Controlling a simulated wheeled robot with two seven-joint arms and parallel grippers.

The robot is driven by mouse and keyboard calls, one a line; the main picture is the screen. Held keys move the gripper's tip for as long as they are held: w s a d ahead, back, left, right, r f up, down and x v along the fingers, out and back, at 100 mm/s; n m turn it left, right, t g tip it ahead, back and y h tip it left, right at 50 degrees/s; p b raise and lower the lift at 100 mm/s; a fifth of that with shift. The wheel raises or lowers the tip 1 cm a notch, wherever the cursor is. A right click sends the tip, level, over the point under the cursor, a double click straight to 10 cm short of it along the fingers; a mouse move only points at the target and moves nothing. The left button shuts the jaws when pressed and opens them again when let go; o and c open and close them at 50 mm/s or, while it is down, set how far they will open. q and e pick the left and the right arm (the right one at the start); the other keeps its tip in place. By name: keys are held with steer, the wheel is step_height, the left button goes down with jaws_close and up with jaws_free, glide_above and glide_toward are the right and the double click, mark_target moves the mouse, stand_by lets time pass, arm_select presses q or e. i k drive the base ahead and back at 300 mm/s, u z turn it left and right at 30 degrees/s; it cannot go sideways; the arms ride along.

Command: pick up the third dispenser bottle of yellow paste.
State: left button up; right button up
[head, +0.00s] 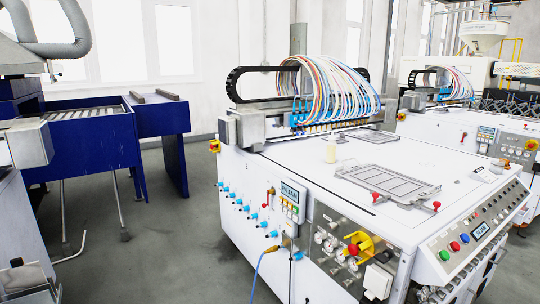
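One small pale yellow bottle (331,150) stands upright on the white top of the gantry machine (270,172), in front of the row of nozzles. It is small in the head view, so I cannot read any marking on it. I cannot make out any other yellow bottle. Neither of my grippers shows in the head view.
A grey metal frame plate (388,184) lies on the machine top, right of the bottle. The nozzle gantry (325,108) with coloured hoses stands behind it. Knobs and a blue cable (262,268) are on the machine's front. Open grey floor (185,245) lies to the left.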

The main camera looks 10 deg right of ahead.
mark_target(332, 144)
steer(key=z, duration=0.8)
steer(key=i, duration=1.05)
steer(key=u, duration=0.05)
